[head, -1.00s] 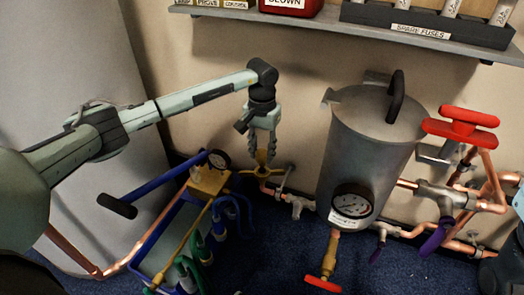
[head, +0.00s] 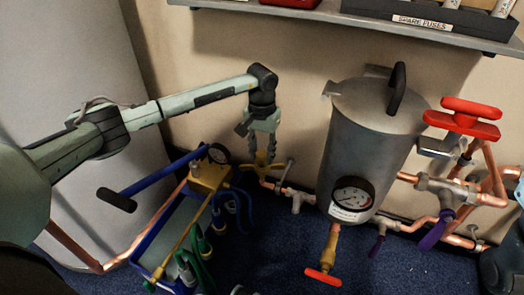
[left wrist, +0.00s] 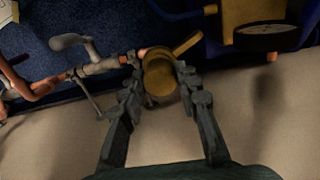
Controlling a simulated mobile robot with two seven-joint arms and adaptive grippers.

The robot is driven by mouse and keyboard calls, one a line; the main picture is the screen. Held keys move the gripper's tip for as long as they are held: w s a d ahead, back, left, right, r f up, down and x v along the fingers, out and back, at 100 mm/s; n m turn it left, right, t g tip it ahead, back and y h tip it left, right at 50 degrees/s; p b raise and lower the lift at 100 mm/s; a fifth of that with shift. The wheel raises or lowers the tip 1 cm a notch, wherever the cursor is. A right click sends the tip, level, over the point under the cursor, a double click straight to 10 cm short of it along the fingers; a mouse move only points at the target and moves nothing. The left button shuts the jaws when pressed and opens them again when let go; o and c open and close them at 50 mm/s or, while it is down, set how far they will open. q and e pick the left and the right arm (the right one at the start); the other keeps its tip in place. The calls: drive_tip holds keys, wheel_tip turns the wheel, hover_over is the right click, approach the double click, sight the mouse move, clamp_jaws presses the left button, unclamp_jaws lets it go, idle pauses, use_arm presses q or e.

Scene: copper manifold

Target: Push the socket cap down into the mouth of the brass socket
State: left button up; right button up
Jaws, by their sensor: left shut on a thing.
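My left gripper (head: 262,157) points down near the wall, shut on a brass winged cap (head: 263,168), which I take for the socket cap. In the left wrist view, the two fingers of the gripper (left wrist: 160,82) close on the sides of the round brass cap (left wrist: 159,75), and one wing sticks out at its upper right. The cap is over the left end of the copper pipe run. I cannot make out the brass socket apart from the cap, nor whether the cap is seated in its mouth. My right gripper is not in view.
A blue-framed pump with a brass block (head: 208,178), gauge and hoses stands close to the left of the gripper. A valve (head: 297,198) on the copper pipe is just right of it. A grey tank (head: 368,145) stands further right. A shelf (head: 350,18) runs above.

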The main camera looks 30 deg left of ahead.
use_arm(q)
drive_tip(key=shift+f, duration=0.75)
idle(0.7)
drive_tip(key=o, duration=1.3)
drive_tip(key=shift+c, duration=0.2)
drive_tip(key=shift+r, duration=0.1)
wheel_tip(320, 180, up, 12)
